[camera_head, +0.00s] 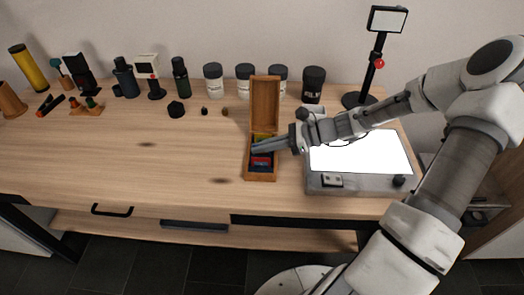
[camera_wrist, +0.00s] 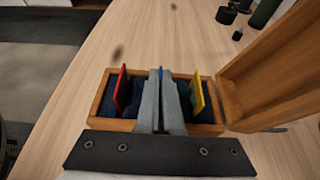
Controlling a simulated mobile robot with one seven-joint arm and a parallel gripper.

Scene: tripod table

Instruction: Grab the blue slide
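The wooden slide box (camera_head: 261,178) stands open on the table, and it also shows in the wrist view (camera_wrist: 103,93). It holds a red slide (camera_wrist: 120,88) on the left and a yellow slide (camera_wrist: 197,92) on the right, both upright in dark slots. The blue slide (camera_wrist: 161,71) is between them, with only a thin edge showing. My gripper (camera_wrist: 161,78) reaches down into the box with its fingers close together, one on each side of the blue slide. It looks shut on it; the fingers hide most of the slide.
The raised box lid (camera_wrist: 275,70) stands at the box's far side. A lit panel (camera_head: 360,153) on a grey base lies right of the box. Jars (camera_head: 213,78), bottles and a stand (camera_head: 375,60) line the back.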

